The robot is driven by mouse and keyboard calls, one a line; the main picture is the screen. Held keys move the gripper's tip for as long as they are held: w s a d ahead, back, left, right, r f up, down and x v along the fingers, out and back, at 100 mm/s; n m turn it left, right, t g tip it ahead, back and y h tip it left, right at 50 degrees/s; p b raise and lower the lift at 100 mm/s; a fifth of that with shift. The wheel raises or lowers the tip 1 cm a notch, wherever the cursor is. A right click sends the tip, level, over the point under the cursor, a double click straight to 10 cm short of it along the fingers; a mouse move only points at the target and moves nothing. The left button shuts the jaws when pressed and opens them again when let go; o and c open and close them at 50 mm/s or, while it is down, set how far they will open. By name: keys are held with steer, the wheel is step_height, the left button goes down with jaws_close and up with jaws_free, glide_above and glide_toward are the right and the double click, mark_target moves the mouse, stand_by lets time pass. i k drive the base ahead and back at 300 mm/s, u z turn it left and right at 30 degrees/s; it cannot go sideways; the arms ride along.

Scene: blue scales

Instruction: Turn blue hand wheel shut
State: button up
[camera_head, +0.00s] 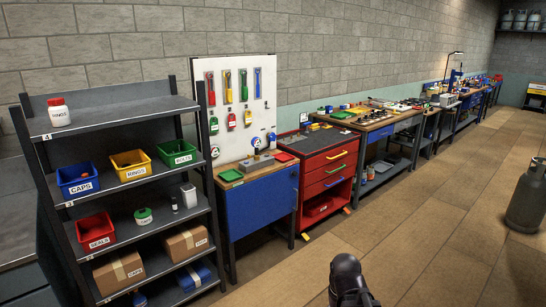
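I cannot make out a blue hand wheel in this view. Small white round parts (256,142) sit low on the white tool board, too small to identify. A blue upright device (452,80) stands on a far bench, also too small to tell. A dark rounded part of my own arm shows at the bottom edge, right of centre. My gripper's fingers are not seen.
A grey shelf rack (108,122) with coloured bins stands at left. Beside it are a blue cabinet (262,206), a red drawer cart (327,166) and workbenches along the wall. A grey gas cylinder (526,200) stands at right. The wooden floor between is clear.

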mark_target(272, 138)
steer(key=u, duration=0.25)
steer(key=i, duration=3.15)
steer(key=z, duration=0.1)
